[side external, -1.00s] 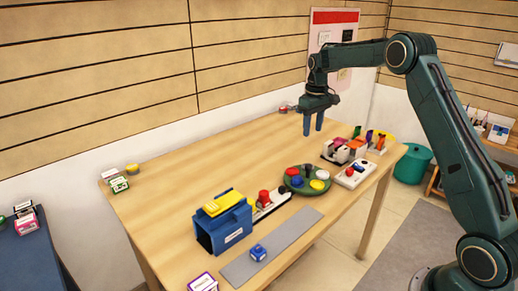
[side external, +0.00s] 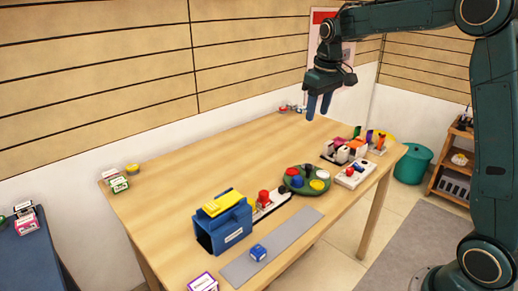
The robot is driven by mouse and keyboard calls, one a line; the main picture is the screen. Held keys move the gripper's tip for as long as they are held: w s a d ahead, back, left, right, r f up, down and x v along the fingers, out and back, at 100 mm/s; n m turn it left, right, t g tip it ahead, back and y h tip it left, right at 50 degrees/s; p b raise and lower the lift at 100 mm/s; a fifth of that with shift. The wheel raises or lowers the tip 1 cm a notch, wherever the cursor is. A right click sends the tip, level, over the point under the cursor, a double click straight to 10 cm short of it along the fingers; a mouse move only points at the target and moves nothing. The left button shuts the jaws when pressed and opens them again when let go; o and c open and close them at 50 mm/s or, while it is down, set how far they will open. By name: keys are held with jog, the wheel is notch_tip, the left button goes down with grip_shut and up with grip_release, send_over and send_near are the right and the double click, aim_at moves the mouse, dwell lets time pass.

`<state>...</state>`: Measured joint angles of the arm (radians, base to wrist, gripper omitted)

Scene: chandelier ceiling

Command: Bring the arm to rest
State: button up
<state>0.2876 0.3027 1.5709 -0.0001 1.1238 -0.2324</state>
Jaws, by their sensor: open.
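My gripper (side external: 318,106) hangs above the far right part of the wooden table (side external: 190,185), fingers pointing down.
On the table stand a blue box with a yellow top (side external: 224,222), a green round tray (side external: 290,188) of coloured pieces, a white panel (side external: 356,174), a grey strip (side external: 290,235) and a small blue cube (side external: 258,253). The table's left middle is bare.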

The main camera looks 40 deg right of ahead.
jog(key=s+a+r+t, duration=0.1)
jog(key=s+a+r, duration=0.25)
jog(key=s, duration=0.35)
jog(key=s+a+r+t, duration=0.1)
jog(key=s+a+r, duration=0.1)
jog(key=s+a, duration=0.35)
jog(key=s+a+f+t, duration=0.1)
jog(key=s+a+f, duration=0.1)
jog(key=s, duration=0.5)
jog(key=s+a+f+t, duration=0.1)
jog(key=s+a+f, duration=0.1)
jog(key=s, duration=0.6)
jog(key=shift+a+f+n, duration=0.2)
jog(key=shift+f+n, duration=0.1)
jog(key=shift+f, duration=0.1)
